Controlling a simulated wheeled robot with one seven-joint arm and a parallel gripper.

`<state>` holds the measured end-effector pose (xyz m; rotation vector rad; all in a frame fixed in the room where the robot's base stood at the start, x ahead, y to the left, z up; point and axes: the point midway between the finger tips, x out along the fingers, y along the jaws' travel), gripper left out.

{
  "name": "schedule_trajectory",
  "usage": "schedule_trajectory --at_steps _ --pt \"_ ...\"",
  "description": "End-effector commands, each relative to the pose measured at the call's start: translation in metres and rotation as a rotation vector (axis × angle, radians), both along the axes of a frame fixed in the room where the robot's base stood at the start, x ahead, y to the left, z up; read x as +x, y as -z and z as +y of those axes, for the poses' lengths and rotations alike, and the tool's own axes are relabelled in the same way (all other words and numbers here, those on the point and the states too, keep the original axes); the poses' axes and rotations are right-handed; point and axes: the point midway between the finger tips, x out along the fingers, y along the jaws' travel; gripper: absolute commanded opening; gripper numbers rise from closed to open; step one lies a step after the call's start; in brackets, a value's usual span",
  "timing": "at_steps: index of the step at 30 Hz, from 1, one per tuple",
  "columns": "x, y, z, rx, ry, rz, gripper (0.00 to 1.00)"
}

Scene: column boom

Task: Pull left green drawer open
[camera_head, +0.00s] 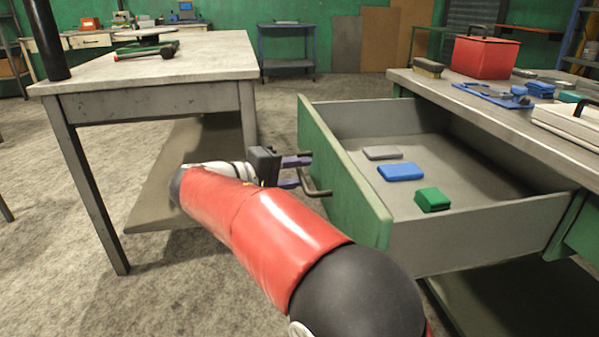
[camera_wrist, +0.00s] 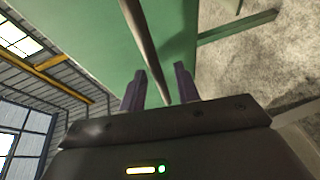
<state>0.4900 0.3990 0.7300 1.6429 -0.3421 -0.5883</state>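The green-fronted drawer (camera_head: 340,180) stands pulled well out of the workbench on the right, with its grey inside showing. Its dark bar handle (camera_head: 316,186) is on the green front and also crosses the wrist view (camera_wrist: 146,45). My gripper (camera_head: 297,172) is at the handle, with its purple fingers apart. In the wrist view, the bar reaches down between the fingertips (camera_wrist: 160,82), with gaps visible on both sides. The gripper looks open around the handle, not clamped; contact is unclear.
In the drawer lie a grey block (camera_head: 382,153), a blue block (camera_head: 400,172) and a green block (camera_head: 432,199). A red box (camera_head: 484,58) and tools stand on the right workbench (camera_head: 450,92). A metal table (camera_head: 180,72) stands close on the left. Floor shows between them.

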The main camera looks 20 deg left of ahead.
Motion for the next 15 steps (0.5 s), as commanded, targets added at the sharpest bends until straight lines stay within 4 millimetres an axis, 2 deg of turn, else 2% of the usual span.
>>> schedule_trajectory --at_steps 9,15 --pt "-0.044 -0.009 0.030 0.000 -0.004 0.001 0.32" --pt "-0.056 -0.012 0.037 0.000 -0.002 0.001 0.32"
